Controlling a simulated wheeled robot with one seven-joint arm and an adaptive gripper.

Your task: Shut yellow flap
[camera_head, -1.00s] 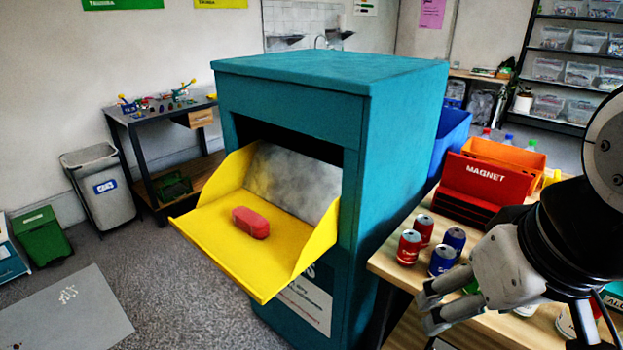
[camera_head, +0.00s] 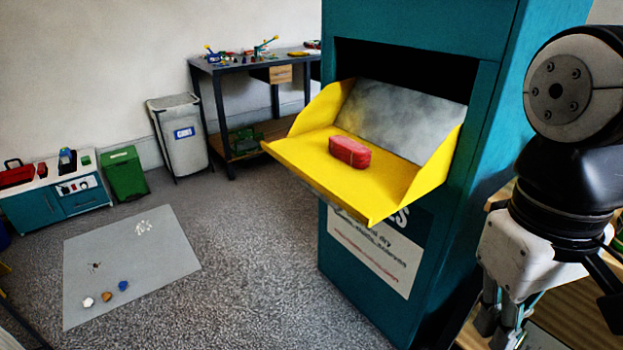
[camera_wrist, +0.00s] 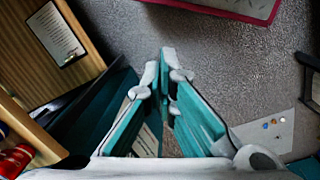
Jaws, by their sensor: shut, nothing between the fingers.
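The yellow flap (camera_head: 395,187) is open. It sticks out of the front of the teal bin (camera_head: 417,24) like a tray with raised sides. A red block-like item (camera_head: 349,152) lies on the flap near its middle. Behind it a grey panel (camera_head: 405,115) slopes up into the dark opening. My gripper (camera_head: 490,335) is to the right of the flap and lower, apart from it, pointing down. In the wrist view my gripper (camera_wrist: 168,60) is shut and empty, above the floor. The flap cannot be made out in the wrist view.
A wooden table (camera_head: 575,315) stands at the right beside the bin. At the left are a grey floor mat (camera_head: 130,260), a green bin (camera_head: 123,174), a grey bin (camera_head: 179,135) and a dark workbench (camera_head: 235,75). The carpet before the flap is clear.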

